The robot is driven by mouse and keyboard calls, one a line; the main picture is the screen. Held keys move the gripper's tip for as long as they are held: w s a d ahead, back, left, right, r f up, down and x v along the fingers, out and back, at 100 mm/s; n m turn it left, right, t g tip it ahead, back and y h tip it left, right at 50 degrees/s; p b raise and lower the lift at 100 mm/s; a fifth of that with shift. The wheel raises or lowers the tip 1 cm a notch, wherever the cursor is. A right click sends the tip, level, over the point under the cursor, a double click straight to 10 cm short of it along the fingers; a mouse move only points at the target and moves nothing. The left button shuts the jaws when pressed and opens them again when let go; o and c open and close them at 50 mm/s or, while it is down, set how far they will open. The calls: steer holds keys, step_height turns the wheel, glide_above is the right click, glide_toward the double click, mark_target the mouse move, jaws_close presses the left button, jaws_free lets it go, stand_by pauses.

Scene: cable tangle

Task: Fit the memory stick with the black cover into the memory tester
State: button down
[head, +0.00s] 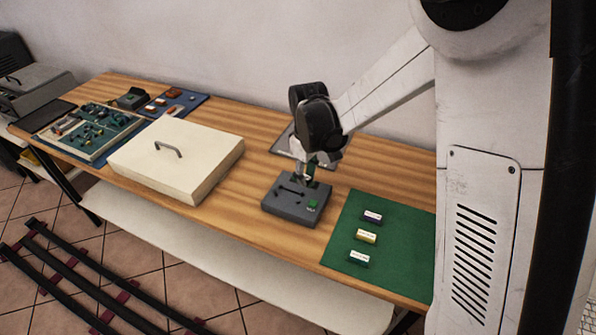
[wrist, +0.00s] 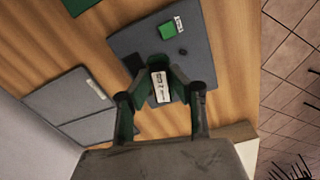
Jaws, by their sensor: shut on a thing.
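My gripper (head: 306,172) is above the memory tester, a grey box (head: 283,211) with a green button (head: 312,204). In the wrist view my gripper (wrist: 160,72) is shut on a memory stick (wrist: 158,90) whose white label faces the camera. The stick's cover colour is hard to tell there. The tester lies behind it in that view (wrist: 122,41), with a dark slot-like patch (wrist: 133,65) and a small knob (wrist: 183,51). I cannot tell whether the stick touches the tester.
A green mat (head: 400,227) at right holds a purple stick (head: 373,216), a yellow stick (head: 366,236) and a dark teal stick (head: 359,257). A cream lidded box (head: 150,163) stands left, beyond it a parts tray (head: 65,151) and a blue mat (head: 190,98). A grey panel (head: 283,143) lies behind the tester.

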mark_target(292, 196)
steer(key=a+n, duration=0.1)
steer(key=a, duration=0.1)
steer(key=a+n, duration=0.1)
steer(key=a, duration=0.1)
steer(key=shift+s+r+n, duration=0.15)
steer(key=shift+n, duration=0.25)
steer(key=shift+f+b, duration=0.85)
steer(key=shift+f, duration=0.95)
steer(key=shift+f+b, duration=0.5)
steer(key=shift+f+b, duration=0.65)
steer(key=shift+b, duration=0.2)
steer(key=c, duration=1.5)
jaws_free()
step_height(292, 196, up, 12)
steer(key=shift+r, duration=0.1)
